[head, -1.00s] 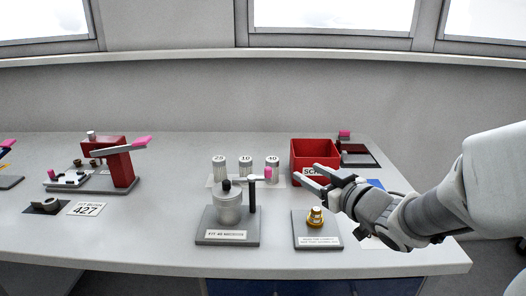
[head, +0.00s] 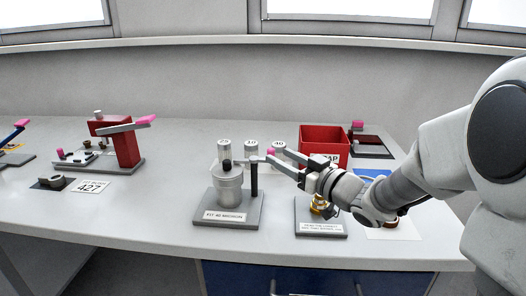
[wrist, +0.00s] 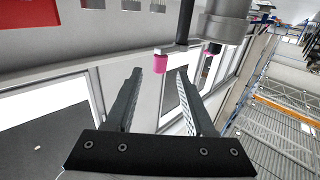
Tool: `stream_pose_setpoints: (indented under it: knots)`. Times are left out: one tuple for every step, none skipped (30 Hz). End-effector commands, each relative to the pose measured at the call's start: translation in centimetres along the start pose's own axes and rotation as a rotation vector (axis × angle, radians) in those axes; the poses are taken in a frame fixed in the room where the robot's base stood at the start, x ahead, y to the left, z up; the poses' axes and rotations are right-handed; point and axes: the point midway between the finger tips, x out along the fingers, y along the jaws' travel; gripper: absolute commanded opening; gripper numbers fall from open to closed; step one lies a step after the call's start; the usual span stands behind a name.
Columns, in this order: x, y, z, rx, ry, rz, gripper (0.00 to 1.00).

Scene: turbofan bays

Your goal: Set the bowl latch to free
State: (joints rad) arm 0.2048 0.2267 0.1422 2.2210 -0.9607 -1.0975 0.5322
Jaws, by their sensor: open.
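The grey metal bowl (head: 228,188) with a black knob stands on a grey base labelled "FIT 40 MICRON". The latch post (head: 254,180) rises at its right, with a short arm on top and a pink tip (head: 271,152). My gripper (head: 284,151) is open and empty, its fingers pointing left at the latch's pink end. In the wrist view, a pink tip (wrist: 160,63) lies just beyond and between the open fingertips (wrist: 159,72), apparently apart from them. The bowl (wrist: 226,22) shows at the top. The fingers partly cover the latch arm in the head view.
White cylinders (head: 223,150) marked with numbers stand behind the bowl. A red scrap bin (head: 323,138) is behind my gripper. A small plate (head: 320,229) with a brass fitting lies below it, partly hidden.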

Motion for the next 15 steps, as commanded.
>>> stream_pose_setpoints:
  knots:
    - [1.2, -0.1, 0.2, -0.001, 0.001, -0.004, 0.54]
    - [1.9, -0.1, 0.2, 0.0, 0.001, -0.004, 0.54]
    - [2.7, -0.1, 0.2, 0.001, 0.001, -0.003, 0.54]
    - [3.3, -0.1, 0.2, 0.0, 0.001, -0.003, 0.54]
    - [3.9, 0.0, 0.2, -0.001, 0.001, -0.002, 0.54]
    - [4.6, -0.1, 0.2, 0.0, 0.001, -0.003, 0.54]
    - [5.1, -0.1, 0.2, 0.0, 0.001, -0.002, 0.54]
    - [5.5, -0.1, 0.2, 0.001, 0.0, -0.001, 0.54]
    - [6.1, 0.0, 0.1, 0.0, 0.001, -0.001, 0.54]
    - [6.5, -0.1, 0.1, 0.0, 0.001, -0.001, 0.54]
    - [6.8, 0.0, 0.1, 0.0, 0.0, -0.001, 0.54]
    - [7.1, 0.0, 0.1, 0.0, 0.0, -0.001, 0.54]
    - [7.3, 0.0, 0.1, 0.0, 0.0, -0.001, 0.54]
    - [7.5, 0.0, 0.1, 0.0, 0.0, -0.001, 0.54]
    - [7.7, 0.0, 0.0, 0.0, 0.0, 0.0, 0.54]
